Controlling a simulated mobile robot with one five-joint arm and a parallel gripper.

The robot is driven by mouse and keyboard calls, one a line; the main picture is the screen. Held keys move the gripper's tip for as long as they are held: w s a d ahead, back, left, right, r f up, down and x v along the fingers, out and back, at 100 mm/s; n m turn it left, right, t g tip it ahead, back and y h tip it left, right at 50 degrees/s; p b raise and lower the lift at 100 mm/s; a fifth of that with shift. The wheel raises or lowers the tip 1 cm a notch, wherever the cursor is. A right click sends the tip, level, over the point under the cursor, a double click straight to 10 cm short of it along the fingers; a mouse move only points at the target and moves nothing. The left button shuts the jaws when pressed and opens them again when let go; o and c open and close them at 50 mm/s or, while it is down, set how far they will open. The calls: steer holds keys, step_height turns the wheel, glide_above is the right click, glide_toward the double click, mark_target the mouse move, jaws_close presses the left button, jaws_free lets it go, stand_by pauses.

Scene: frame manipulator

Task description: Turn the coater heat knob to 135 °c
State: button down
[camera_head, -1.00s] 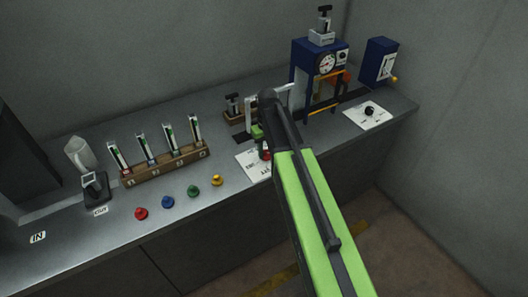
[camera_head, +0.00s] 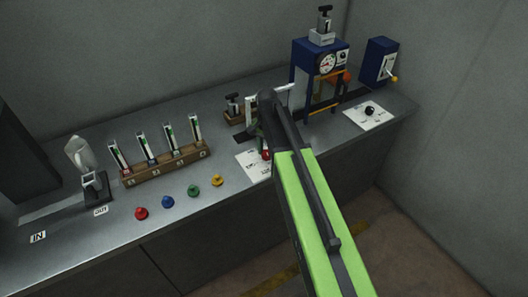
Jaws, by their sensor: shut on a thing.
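My gripper (camera_head: 262,142) is over a white marked card (camera_head: 249,166) at the middle of the bench, partly hidden behind my own green arm. It is shut on a small red knob (camera_head: 266,155) standing on that card. The card's marks are too small to read, and its right part is hidden by my arm, so the knob's setting cannot be told. A second, black knob (camera_head: 369,110) sits on another white card (camera_head: 356,118) to the right, apart from my gripper.
A blue press (camera_head: 304,67) and a blue box with a yellow-tipped lever (camera_head: 380,61) stand at the back right. Several coloured knobs (camera_head: 193,190) line the bench front. A glass vessel (camera_head: 79,153) stands left.

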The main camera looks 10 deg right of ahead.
steer(key=shift+s+m, duration=0.15)
steer(key=shift+m, duration=1.25)
steer(key=c, duration=1.3)
jaws_free()
steer(key=o, duration=0.4)
steer(key=shift+s+r, duration=0.1)
steer(key=shift+r, duration=0.05)
